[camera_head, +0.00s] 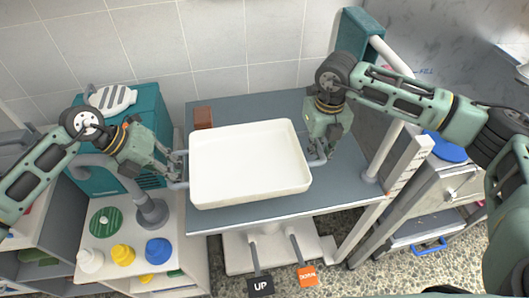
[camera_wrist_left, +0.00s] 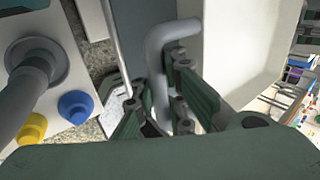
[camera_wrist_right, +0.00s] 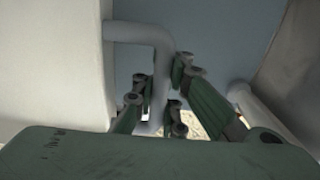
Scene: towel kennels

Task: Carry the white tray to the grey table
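The white tray (camera_head: 250,187) is a shallow, empty rectangular tray with a grey bent handle at each side. It is over the blue-grey table top (camera_head: 335,190); I cannot tell whether it rests there or hangs just above. My left gripper (camera_head: 178,168) is at the left handle, which also shows between its fingers in the left wrist view (camera_wrist_left: 155,75). My right gripper (camera_head: 318,148) is at the right handle, which passes between its fingers in the right wrist view (camera_wrist_right: 158,75). Both grippers look shut on the handles.
A brown block (camera_head: 203,117) stands on the table behind the tray. At left, a white cabinet top holds a teal box (camera_head: 150,112), a green disc (camera_head: 105,222) and several coloured knobs. A white post (camera_head: 400,180) stands right of the table. UP (camera_head: 260,286) and orange (camera_head: 308,277) pedals are below.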

